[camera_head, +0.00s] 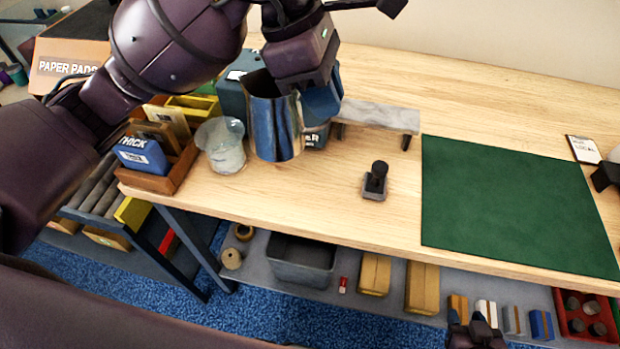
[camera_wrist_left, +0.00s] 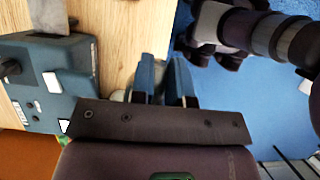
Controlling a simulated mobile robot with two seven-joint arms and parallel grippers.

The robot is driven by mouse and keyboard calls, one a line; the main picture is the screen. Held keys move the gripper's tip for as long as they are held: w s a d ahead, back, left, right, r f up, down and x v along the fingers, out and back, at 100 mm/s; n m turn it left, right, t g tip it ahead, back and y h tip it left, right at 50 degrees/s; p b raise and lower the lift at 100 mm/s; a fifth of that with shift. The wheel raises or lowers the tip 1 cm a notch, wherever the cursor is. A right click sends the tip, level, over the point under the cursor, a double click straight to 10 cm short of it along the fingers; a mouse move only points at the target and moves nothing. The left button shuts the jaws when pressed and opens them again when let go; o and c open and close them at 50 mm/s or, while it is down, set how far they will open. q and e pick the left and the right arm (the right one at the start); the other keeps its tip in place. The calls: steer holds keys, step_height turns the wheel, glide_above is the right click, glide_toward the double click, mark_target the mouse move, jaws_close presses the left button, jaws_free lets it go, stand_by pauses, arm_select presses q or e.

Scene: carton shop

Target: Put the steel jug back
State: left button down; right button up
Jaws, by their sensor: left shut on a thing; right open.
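The steel jug (camera_head: 262,118) is upright over the left part of the wooden bench in the head view. My left gripper (camera_head: 318,95) is shut on it at its right side, with blue fingers that also show in the left wrist view (camera_wrist_left: 164,82). The grip point is mostly hidden, and I cannot tell whether the jug's base touches the bench. My right gripper (camera_head: 475,333) is open at the bottom of the head view, in front of the bench. It also shows in the left wrist view (camera_wrist_left: 196,42), over the blue floor.
A translucent beaker (camera_head: 222,150) stands close left of the jug. A teal machine (camera_wrist_left: 55,85) is behind it. A low grey stand (camera_head: 380,116) and a small black-knobbed tool (camera_head: 375,182) are to the right. A green mat (camera_head: 510,205) covers the right. Bare wood lies between.

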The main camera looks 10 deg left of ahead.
mark_target(322, 126)
arm_select(q)
step_height(322, 126, down, 6)
steer(key=shift+s+r, duration=0.1)
step_height(322, 126, down, 11)
steer(key=b, duration=0.1)
steer(key=shift+f+b, duration=0.2)
steer(key=shift+b, duration=0.1)
arm_select(e)
steer(key=shift+f, duration=0.55)
arm_select(q)
steer(key=shift+f, duration=0.15)
arm_select(e)
steer(key=shift+f, duration=0.1)
arm_select(q)
steer(key=c, duration=1.1)
jaws_free()
arm_select(e)
steer(key=shift+w, duration=0.1)
